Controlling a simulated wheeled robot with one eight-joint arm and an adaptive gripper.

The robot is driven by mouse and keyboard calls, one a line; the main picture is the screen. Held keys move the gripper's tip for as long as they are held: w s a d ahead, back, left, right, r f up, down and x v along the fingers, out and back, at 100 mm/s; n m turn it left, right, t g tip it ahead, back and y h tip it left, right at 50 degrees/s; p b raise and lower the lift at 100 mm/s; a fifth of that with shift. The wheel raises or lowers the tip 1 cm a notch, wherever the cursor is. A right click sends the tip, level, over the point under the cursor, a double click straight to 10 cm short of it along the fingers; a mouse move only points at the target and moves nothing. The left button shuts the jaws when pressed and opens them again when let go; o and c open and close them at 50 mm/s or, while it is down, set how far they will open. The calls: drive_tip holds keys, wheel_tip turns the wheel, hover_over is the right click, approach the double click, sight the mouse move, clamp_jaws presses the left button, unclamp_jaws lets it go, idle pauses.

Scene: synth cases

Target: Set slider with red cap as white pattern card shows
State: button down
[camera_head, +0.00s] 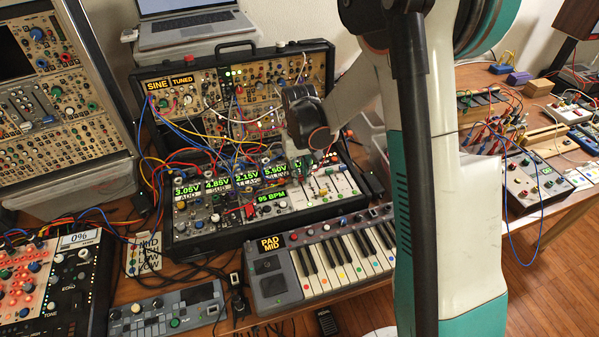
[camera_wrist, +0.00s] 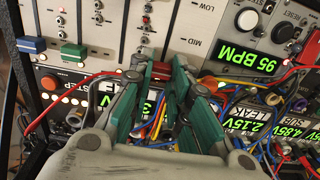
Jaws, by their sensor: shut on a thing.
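A blue slider cap (camera_wrist: 31,44) is farther left. My gripper (camera_wrist: 168,67) has its teal fingers closed together over the slider panel. In the head view, my gripper (camera_head: 301,158) reaches down to the slider panel in the black case. The white pattern card (camera_head: 149,254) lies left of the case, with handwritten lines such as MID and LOW.
Printed LOW and MID marks are beside the fingers. Patch cables (camera_wrist: 235,98) and lit displays (camera_wrist: 250,62) crowd the right and below. A keyboard (camera_head: 330,258) stands before the case (camera_head: 270,228). A grey controller (camera_head: 168,310) lies at the front.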

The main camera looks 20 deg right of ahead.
sight(303, 189)
drive_tip(key=s, duration=0.3)
drive_tip(key=shift+s, duration=0.3)
drive_tip(key=c, duration=1.5)
unclamp_jaws()
wheel_tip(303, 189, up, 12)
drive_tip(key=s+r+t, duration=0.2)
drive_tip(key=s+r, duration=0.1)
drive_tip(key=s, duration=0.3)
drive_tip(key=s+r+t, duration=0.2)
drive_tip(key=s+r, duration=0.1)
drive_tip(key=s, duration=0.4)
drive_tip(key=s+r+t, duration=0.3)
drive_tip(key=s, duration=0.3)
drive_tip(key=shift+s, duration=0.35)
